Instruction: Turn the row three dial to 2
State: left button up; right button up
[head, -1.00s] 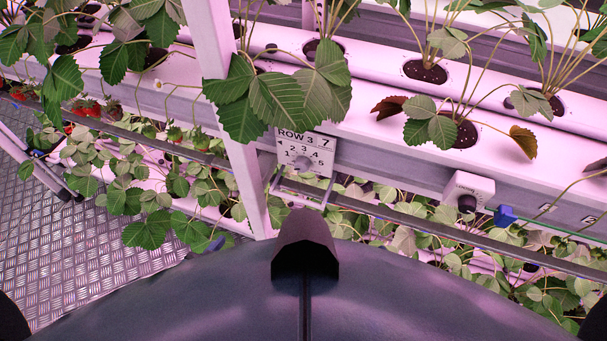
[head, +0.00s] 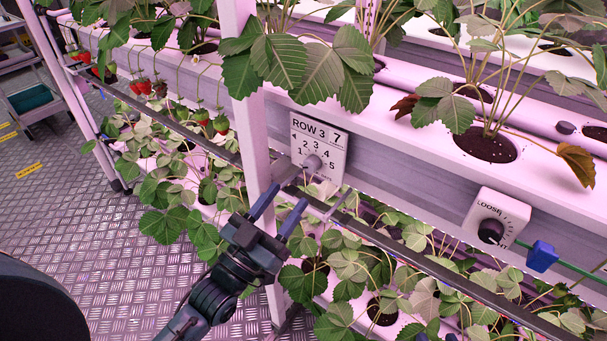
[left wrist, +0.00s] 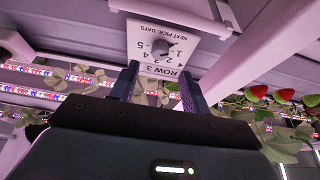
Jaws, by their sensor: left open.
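The row three dial plate (head: 323,135) is a white panel marked ROW 3 with numbers 1 to 5 around a grey knob (head: 312,163). It is fixed to the rack beside a white post. In the left wrist view the plate (left wrist: 168,63) appears upside down, with its dark knob (left wrist: 161,47) ahead of the fingers. Which number the knob points to is too small to tell. My left gripper (head: 279,205) is open and empty, below and left of the knob, apart from it. It also shows in the left wrist view (left wrist: 158,82). My right gripper is out of view.
A dark rail (head: 385,237) runs along the rack front below the plate, with a thin bracket by it. A second dial marked LOOSE (head: 495,218) and a blue clip (head: 541,256) are to the right. Leaves hang above the plate. Open metal floor (head: 75,220) lies left.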

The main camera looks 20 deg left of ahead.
aim_at(308, 169)
pick_arm(q)
jog(key=x, duration=0.6)
jog(key=shift+w+d, duration=0.1)
jog(key=shift+w, duration=0.2)
pick_arm(e)
jog(key=shift+a+f, duration=0.1)
jog(key=shift+f, duration=0.15)
pick_arm(q)
jog(key=c, duration=1)
pick_arm(e)
jog(key=shift+r, duration=0.15)
